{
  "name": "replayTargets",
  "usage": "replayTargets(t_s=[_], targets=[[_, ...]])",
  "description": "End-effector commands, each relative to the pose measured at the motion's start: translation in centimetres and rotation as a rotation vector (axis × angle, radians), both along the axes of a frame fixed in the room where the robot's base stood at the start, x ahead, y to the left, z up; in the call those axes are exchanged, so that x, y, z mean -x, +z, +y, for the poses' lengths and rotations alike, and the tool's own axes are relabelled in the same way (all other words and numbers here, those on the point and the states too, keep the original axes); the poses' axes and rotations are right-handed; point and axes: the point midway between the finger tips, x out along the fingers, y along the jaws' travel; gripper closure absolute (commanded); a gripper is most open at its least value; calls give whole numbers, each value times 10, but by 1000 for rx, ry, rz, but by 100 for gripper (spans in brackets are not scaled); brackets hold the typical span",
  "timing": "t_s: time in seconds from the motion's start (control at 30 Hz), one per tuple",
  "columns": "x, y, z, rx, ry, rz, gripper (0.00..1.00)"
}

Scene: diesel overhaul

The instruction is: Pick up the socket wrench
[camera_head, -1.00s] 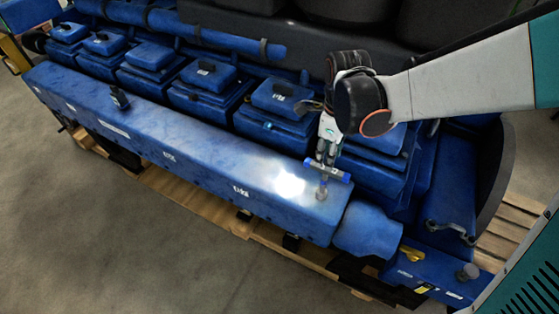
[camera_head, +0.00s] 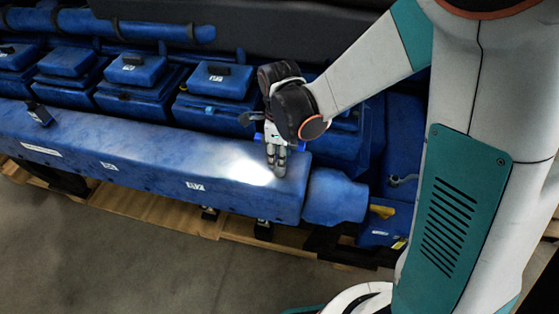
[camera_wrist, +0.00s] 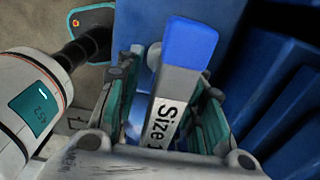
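The fingers are apart. In the head view my gripper (camera_head: 277,168) points down at the right end of the long blue engine cover (camera_head: 130,150). It hides most of the wrench there; only a little blue shows behind it.
Blue cylinder-head blocks (camera_head: 215,85) stand in a row behind the cover, close to my wrist. A small black part (camera_head: 38,113) stands on the cover's left. A wooden pallet (camera_head: 150,212) lies under the engine. Grey floor (camera_head: 90,265) is open in front.

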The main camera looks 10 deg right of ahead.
Motion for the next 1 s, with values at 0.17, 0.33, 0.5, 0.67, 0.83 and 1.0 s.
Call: replayTargets(t_s=[0.17, 0.33, 0.5, 0.67, 0.83, 1.0], targets=[[0, 1, 0, 0, 0, 0, 73], [0, 2, 0, 0, 0, 0, 100], [0, 2, 0, 0, 0, 0, 100], [0, 2, 0, 0, 0, 0, 100], [0, 10, 0, 0, 0, 0, 100], [0, 31, 0, 0, 0, 0, 100]])
